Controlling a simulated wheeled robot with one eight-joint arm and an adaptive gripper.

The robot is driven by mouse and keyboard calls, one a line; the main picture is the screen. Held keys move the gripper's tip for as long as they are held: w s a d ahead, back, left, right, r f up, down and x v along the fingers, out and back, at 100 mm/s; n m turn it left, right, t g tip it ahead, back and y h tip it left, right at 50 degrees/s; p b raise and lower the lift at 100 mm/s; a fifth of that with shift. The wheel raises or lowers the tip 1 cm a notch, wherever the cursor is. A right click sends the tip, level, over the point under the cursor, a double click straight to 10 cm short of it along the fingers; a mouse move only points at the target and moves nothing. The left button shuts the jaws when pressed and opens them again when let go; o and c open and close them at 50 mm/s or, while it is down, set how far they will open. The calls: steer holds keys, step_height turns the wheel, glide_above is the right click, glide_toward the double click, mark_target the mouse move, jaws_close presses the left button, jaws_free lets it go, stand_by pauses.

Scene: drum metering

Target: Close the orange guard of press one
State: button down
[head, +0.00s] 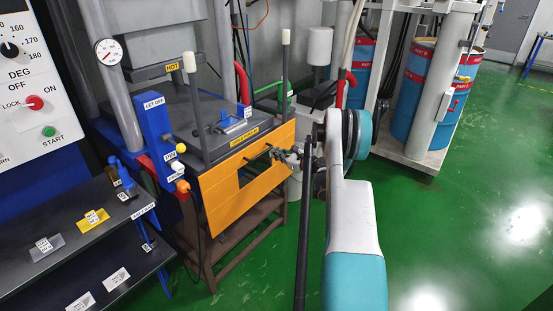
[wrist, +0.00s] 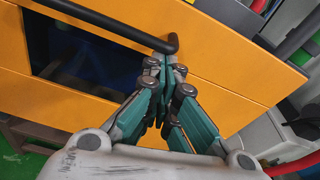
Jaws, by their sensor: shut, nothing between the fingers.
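The orange guard (head: 222,203) of the press is a flat panel with a dark window, in front of the press bed. Its top edge is near bed height, and the space above the bed is uncovered. In the wrist view the guard (wrist: 225,62) fills most of the picture, with a black bar handle (wrist: 105,20) across its upper part. My gripper (head: 274,152) is at the guard's front, right of the window. In the wrist view my gripper (wrist: 160,64) is shut and empty, its tips close under the handle's right end; whether they touch is unclear.
Two upright posts with white tops (head: 189,62) flank the guard. A blue LET OFF column (head: 154,125) with knobs stands left. A dark shelf (head: 75,225) with labelled pieces is lower left. Blue drums (head: 416,85) stand behind right. Green floor (head: 455,220) is clear at right.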

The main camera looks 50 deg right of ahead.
step_height(320, 180, up, 34)
steer(key=p, duration=1.2)
steer(key=shift+r, duration=0.2)
steer(key=shift+w, duration=0.1)
steer(key=shift+f, duration=0.1)
step_height(320, 180, down, 5)
steer(key=b, duration=0.4)
steer(key=s+d+r+p, duration=0.1)
steer(key=s+r+p, duration=0.1)
steer(key=s, duration=0.7)
steer(key=shift+s+d+r+p, duration=0.15)
steer(key=shift+r+p, duration=0.1)
steer(key=shift+p, duration=0.3)
